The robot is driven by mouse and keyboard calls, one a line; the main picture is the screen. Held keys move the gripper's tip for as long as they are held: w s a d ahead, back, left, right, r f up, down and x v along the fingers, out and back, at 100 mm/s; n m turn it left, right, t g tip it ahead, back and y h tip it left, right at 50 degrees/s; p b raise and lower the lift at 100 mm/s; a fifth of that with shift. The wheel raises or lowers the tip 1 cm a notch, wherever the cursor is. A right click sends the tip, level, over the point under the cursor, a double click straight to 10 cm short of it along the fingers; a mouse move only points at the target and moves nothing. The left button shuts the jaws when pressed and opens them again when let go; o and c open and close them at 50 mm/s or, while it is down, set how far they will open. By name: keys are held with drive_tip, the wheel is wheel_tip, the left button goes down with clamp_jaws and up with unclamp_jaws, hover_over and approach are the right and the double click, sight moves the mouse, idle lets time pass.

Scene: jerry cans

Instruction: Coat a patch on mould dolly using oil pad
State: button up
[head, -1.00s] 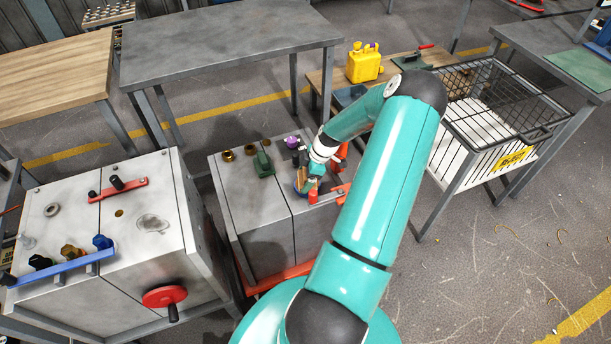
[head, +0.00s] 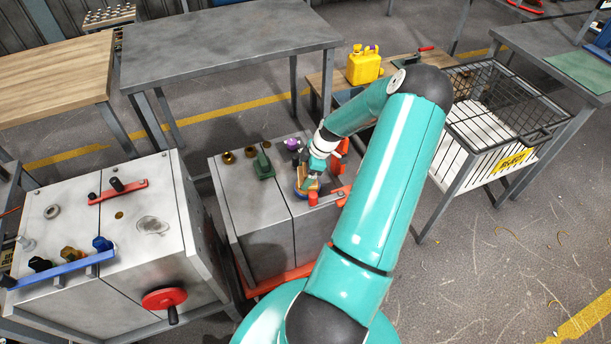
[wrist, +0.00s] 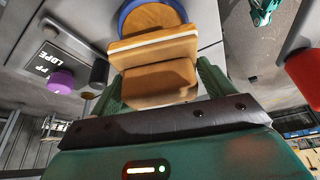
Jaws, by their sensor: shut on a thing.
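My gripper (head: 313,180) is over the right half of a grey two-part metal block (head: 250,225) on a red base, which looks like the mould dolly. In the wrist view, my green fingers (wrist: 160,88) are shut on a tan block-shaped grip, which looks like the handle of the oil pad (wrist: 155,80). A blue-rimmed round dish (wrist: 124,16) with a brown filling lies just beyond the pad on the metal top. The pad overlaps the dish in this view, and I cannot tell whether they touch. My fingers partly hide the grip's sides.
A purple knob (head: 292,144), a green piece (head: 264,165) and brass rings stand on the block's top. Another grey block (head: 130,240) at left bears a dull patch (head: 152,226) and a red handwheel (head: 165,298). A wire basket (head: 490,130) stands at right.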

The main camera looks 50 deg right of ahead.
sight(304, 167)
drive_tip(key=shift+r, duration=1.95)
